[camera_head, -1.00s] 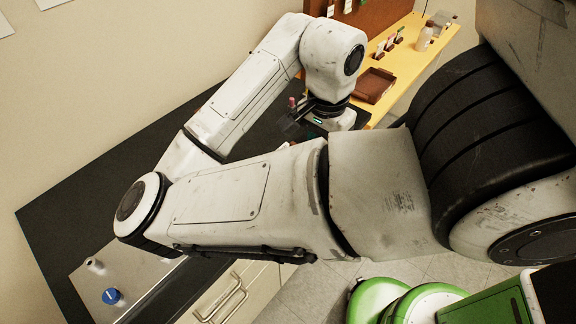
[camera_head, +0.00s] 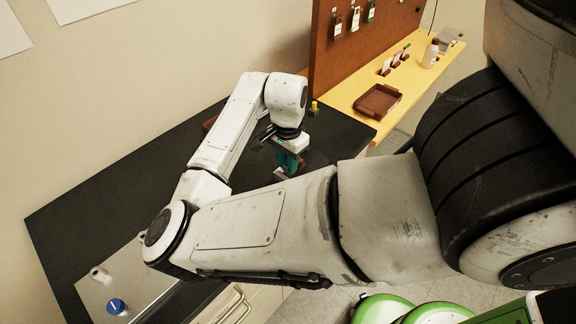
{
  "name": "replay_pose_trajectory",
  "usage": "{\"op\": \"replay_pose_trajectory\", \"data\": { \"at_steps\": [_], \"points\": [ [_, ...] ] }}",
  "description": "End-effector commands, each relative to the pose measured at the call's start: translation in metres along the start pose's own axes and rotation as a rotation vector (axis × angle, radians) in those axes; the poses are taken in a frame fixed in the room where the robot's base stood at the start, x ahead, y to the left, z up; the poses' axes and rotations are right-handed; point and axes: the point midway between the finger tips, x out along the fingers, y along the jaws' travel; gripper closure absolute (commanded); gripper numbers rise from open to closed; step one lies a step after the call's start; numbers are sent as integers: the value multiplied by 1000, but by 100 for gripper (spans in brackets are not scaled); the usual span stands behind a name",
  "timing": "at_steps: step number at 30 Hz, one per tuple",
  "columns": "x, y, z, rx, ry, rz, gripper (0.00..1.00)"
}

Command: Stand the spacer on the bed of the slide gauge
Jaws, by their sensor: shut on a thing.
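My gripper (camera_head: 287,164) points down over the dark bench top, in the middle of the head view. Teal shows between and around its fingers. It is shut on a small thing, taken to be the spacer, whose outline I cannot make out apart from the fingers. I cannot pick out the slide gauge and its bed with certainty. Small grey and dark parts lie around the fingertips, partly hidden by my arm and gripper. I cannot tell whether the held thing touches anything below.
A yellow-topped piece (camera_head: 314,107) stands on the black bench (camera_head: 110,195) behind my gripper. A yellow shelf (camera_head: 345,98) with a brown tray (camera_head: 378,101) and a bottle (camera_head: 431,55) is at back right. A metal plate with a blue knob (camera_head: 115,306) is at front left.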

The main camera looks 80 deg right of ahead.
Motion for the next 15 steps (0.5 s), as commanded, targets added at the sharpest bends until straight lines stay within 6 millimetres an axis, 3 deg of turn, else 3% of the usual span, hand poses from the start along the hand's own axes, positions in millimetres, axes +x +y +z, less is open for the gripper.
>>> {"op": "replay_pose_trajectory", "data": {
  "at_steps": [5,15],
  "points": [
    [21,1,0,-2,0,2,100],
    [25,1,0,-1,0,1,100]
  ]
}}
